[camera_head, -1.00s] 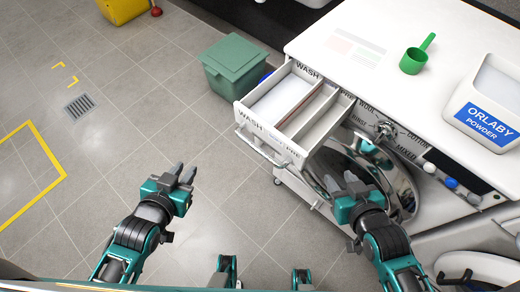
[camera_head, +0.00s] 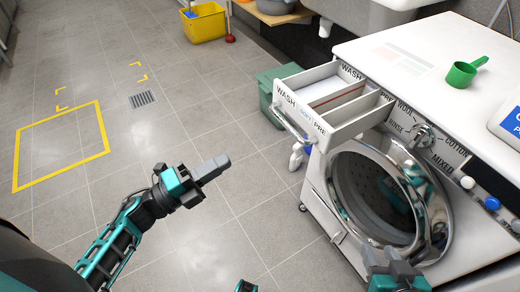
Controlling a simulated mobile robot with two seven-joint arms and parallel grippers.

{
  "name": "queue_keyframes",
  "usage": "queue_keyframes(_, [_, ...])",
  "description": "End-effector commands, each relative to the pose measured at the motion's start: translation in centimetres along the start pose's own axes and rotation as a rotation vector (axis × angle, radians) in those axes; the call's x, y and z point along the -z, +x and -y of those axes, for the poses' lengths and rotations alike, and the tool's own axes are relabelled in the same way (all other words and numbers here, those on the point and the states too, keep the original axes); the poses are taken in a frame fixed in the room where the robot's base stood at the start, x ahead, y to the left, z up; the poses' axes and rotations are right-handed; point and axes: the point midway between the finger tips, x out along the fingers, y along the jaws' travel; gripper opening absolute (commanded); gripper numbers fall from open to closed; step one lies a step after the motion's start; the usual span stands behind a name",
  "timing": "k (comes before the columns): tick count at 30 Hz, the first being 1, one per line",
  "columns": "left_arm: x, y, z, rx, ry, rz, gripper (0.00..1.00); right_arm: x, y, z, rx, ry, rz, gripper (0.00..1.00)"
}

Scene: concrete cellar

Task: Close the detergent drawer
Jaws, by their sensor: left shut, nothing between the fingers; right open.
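The detergent drawer (camera_head: 312,132) is pulled out of the top left of the washing machine (camera_head: 458,165).
A green bin (camera_head: 268,85) stands behind the drawer, and a white bottle (camera_head: 297,155) is on the floor beside it. A green scoop (camera_head: 466,72) and a powder box (camera_head: 510,124) are on the machine top.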

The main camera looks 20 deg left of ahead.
Motion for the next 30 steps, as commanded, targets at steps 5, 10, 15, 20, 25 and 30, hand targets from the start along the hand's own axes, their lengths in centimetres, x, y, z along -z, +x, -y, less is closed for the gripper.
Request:
queue_keyframes(5, [0.0,2.4,0.2,0.005,0.001,-0.002,0.00,0.3,0.0,0.0,0.000,0.003,-0.005,0.41])
queue_keyframes(10, [0.0,6.1,0.2,0.006,-0.002,0.000,0.00,0.3,0.1,0.1,0.000,0.009,-0.007,0.41])
queue_keyframes(15, [0.0,9.7,0.2,0.005,-0.003,0.001,0.00,0.2,0.1,0.1,-0.001,0.012,-0.007,0.41])
queue_keyframes(20, [0.0,12.2,0.1,0.004,-0.005,0.002,0.00,0.0,0.1,0.1,-0.002,0.012,-0.004,0.41])
queue_keyframes(25, [0.0,13.5,0.1,0.002,-0.004,0.002,0.00,-0.2,0.1,0.1,-0.002,0.013,-0.001,0.41])
queue_keyframes(30, [0.0,13.8,0.1,0.001,-0.005,0.002,0.00,-0.2,0.1,0.1,-0.003,0.013,0.000,0.41])
